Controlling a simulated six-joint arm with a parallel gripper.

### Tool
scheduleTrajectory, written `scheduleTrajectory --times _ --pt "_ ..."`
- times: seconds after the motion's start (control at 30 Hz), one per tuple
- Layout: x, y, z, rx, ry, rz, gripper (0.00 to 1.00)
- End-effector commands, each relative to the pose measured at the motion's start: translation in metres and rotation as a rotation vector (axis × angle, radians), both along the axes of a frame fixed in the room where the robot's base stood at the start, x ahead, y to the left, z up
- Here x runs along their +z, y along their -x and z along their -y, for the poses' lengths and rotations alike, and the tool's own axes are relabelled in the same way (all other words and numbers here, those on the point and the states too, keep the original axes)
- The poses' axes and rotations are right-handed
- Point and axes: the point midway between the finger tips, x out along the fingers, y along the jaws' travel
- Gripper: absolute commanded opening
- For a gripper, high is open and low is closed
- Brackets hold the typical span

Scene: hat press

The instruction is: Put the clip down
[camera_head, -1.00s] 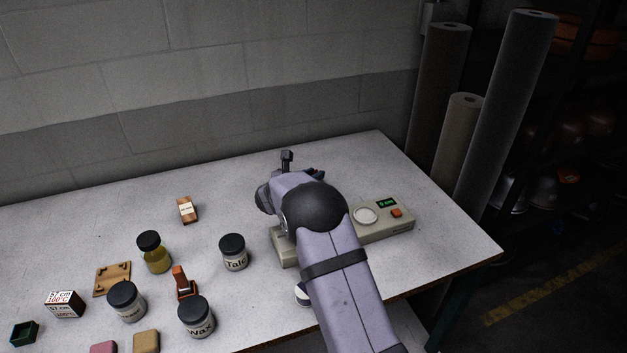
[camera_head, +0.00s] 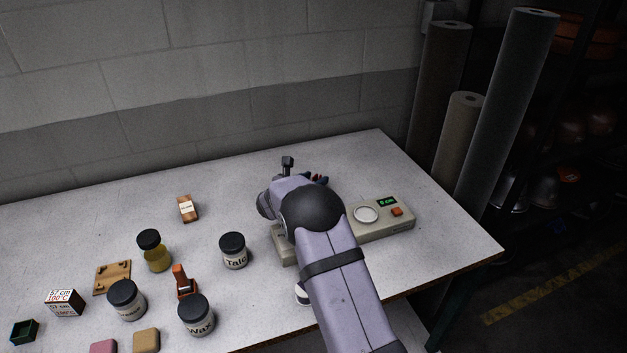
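My gripper (camera_head: 318,179) is mostly hidden behind my own wrist and forearm, over the back right of the table. Small dark, red and blue bits show at its end. I cannot tell whether these are fingers, the clip or something behind, nor whether the gripper is open or shut. No clip can be made out for certain. A small orange-red piece (camera_head: 183,281) stands upright on the table between the jars, well to the left of my gripper and apart from it.
A grey device (camera_head: 372,229) with a round plate and green display lies under my arm. Jars labelled Talc (camera_head: 233,251) and Wax (camera_head: 196,316), an amber jar (camera_head: 154,251) and small blocks fill the left. The table's (camera_head: 445,240) right end is clear.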

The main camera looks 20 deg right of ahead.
Motion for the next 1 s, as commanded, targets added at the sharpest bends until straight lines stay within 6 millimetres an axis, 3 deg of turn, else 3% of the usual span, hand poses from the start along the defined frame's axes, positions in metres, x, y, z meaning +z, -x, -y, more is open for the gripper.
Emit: scheduleTrajectory --times 0.27,0.8,1.0 --pt "0.006 0.004 -0.005 0.002 -0.001 0.001 0.37" --pt "0.039 0.061 -0.063 0.003 0.0 0.002 0.37" --pt "0.047 0.075 -0.075 0.001 0.0 0.0 0.37"
